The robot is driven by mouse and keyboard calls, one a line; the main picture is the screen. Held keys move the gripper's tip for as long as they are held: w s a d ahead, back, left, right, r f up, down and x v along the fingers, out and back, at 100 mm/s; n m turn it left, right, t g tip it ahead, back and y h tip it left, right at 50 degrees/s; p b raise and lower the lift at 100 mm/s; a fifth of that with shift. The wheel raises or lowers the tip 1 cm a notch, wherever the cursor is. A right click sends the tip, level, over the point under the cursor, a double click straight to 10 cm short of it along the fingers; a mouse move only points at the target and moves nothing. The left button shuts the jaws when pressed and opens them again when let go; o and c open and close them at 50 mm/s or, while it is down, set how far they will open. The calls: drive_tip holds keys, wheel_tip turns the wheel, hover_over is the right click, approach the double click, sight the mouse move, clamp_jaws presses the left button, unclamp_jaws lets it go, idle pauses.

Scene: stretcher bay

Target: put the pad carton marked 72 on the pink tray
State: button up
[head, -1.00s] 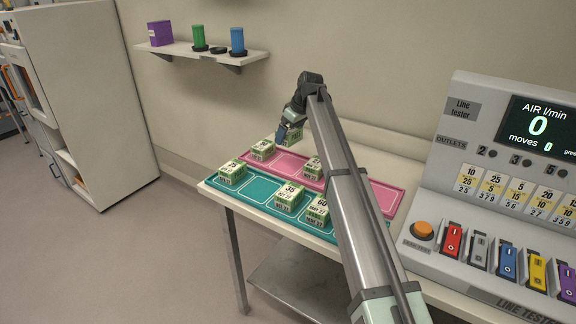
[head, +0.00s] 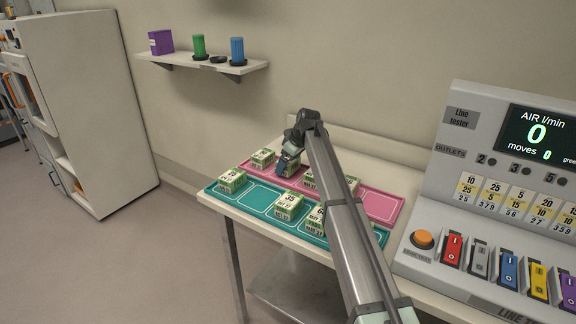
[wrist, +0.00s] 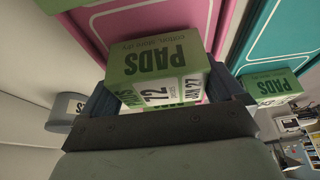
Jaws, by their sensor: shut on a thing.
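The pad carton marked 72 (wrist: 160,65) is green and white and sits between my gripper's jaws (wrist: 165,95) in the wrist view. My gripper (head: 287,166) is shut on it. In the head view my gripper hides much of the carton (head: 285,171), which is low over the left half of the pink tray (head: 383,206). I cannot tell whether it touches the tray. The pink tray also shows behind the carton in the wrist view (wrist: 185,12).
The teal tray (head: 258,197) in front bears several cartons, one marked 35 (head: 289,205). Another carton (head: 262,158) stands at the pink tray's left end; more stand right of my gripper, partly behind my arm. The line tester (head: 440,200) stands at right.

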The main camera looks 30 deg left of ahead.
drive_tip(key=shift+f, duration=0.45)
drive_tip(key=shift+f, duration=0.1)
drive_tip(key=o, duration=0.8)
drive_tip(key=v, duration=1.2)
